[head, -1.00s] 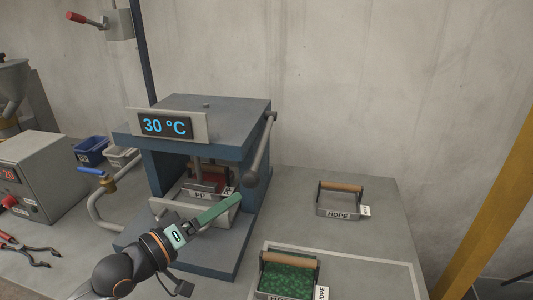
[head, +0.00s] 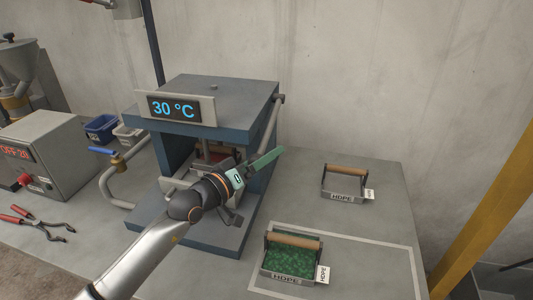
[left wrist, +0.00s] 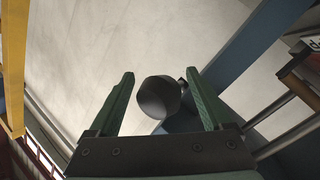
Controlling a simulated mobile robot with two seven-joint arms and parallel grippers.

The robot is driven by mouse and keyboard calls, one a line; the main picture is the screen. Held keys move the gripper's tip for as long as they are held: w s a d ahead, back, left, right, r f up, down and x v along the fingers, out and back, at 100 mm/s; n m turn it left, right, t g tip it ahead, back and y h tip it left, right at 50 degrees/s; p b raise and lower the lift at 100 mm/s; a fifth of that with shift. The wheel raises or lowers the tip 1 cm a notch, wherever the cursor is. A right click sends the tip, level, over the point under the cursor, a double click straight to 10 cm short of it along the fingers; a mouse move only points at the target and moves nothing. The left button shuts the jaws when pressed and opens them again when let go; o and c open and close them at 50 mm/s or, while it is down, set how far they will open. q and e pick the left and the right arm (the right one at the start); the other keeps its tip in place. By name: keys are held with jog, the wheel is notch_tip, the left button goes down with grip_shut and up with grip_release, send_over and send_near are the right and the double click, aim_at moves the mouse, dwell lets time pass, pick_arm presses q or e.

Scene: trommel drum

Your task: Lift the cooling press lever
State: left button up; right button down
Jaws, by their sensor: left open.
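The cooling press (head: 215,90) is a blue-grey frame with a display reading 30 °C. Its lever (head: 270,122) is a grey bar on the right side, slanting down from a pivot near the top; its lower end is hidden behind my gripper in the head view. My left gripper (head: 268,160) has green fingers and is at the lever's lower end. My right gripper is not in view.
A mould of green granules (head: 290,262) labelled HDPE stands inside a white outline at front right. An empty HDPE mould (head: 343,192) stands behind it. A valve pipe (head: 112,188), red-handled tongs (head: 38,222) and a grey control box (head: 50,150) are at left.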

pick_arm(q)
jog(key=shift+w+d, duration=0.35)
grip_shut()
dwell(0.6)
dwell(0.3)
